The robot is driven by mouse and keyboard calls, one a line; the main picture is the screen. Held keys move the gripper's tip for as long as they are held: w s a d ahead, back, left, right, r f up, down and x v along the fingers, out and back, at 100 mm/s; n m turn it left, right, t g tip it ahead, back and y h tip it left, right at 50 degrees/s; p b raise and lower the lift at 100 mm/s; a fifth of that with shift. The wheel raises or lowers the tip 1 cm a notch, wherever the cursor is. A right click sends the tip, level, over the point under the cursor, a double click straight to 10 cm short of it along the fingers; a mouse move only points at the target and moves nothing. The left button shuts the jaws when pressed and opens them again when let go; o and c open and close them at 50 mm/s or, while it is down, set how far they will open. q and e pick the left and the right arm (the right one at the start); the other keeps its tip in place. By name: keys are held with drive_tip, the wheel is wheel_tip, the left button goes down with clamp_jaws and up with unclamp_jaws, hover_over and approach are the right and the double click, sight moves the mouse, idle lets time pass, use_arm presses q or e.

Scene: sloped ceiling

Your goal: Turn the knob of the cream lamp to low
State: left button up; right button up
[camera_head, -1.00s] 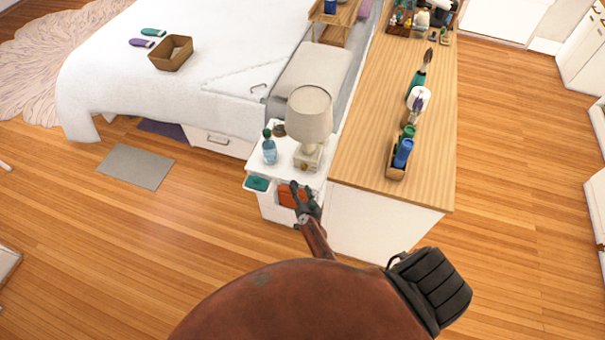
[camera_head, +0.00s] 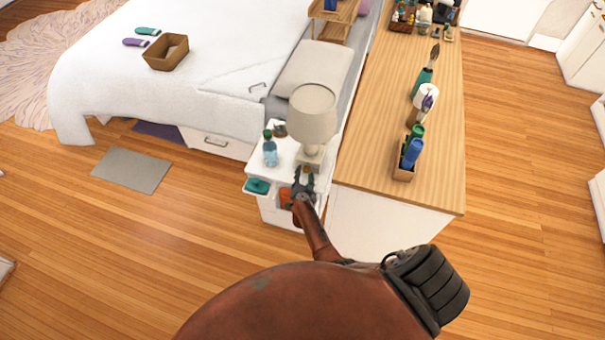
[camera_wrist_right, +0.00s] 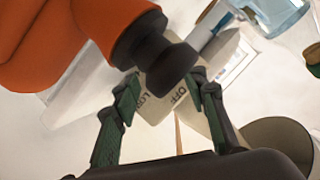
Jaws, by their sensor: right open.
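The cream lamp (camera_head: 312,112) stands upright on the white nightstand (camera_head: 258,172). In the right wrist view, its cream plate (camera_wrist_right: 163,101) carries the words OFF and LOW. A dark stepped cylinder (camera_wrist_right: 172,62) overlaps that plate between my fingertips; I cannot tell for sure that it is the knob. My right gripper (camera_head: 304,177) is open just in front of the lamp's base. Its green-padded fingers also show in the right wrist view (camera_wrist_right: 164,80), one on each side of the lettered plate. I cannot tell whether they touch anything. My left gripper is out of view.
A blue bottle (camera_head: 270,152) stands left of the lamp, with a teal item (camera_head: 257,186) below it. The wooden counter (camera_head: 380,150) is close on the right, with a small box of bottles (camera_head: 404,172). The bed (camera_head: 220,50) is behind. Open floor lies left.

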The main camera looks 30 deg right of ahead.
drive_tip(key=shift+w+d, duration=0.1)
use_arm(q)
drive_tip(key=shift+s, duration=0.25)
use_arm(e)
drive_tip(key=shift+d, duration=0.1)
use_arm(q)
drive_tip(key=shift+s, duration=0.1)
use_arm(e)
drive_tip(key=shift+c, duration=0.4)
drive_tip(key=shift+c, duration=0.7)
clamp_jaws()
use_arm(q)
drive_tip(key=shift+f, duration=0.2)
use_arm(e)
drive_tip(key=shift+f, duration=0.1)
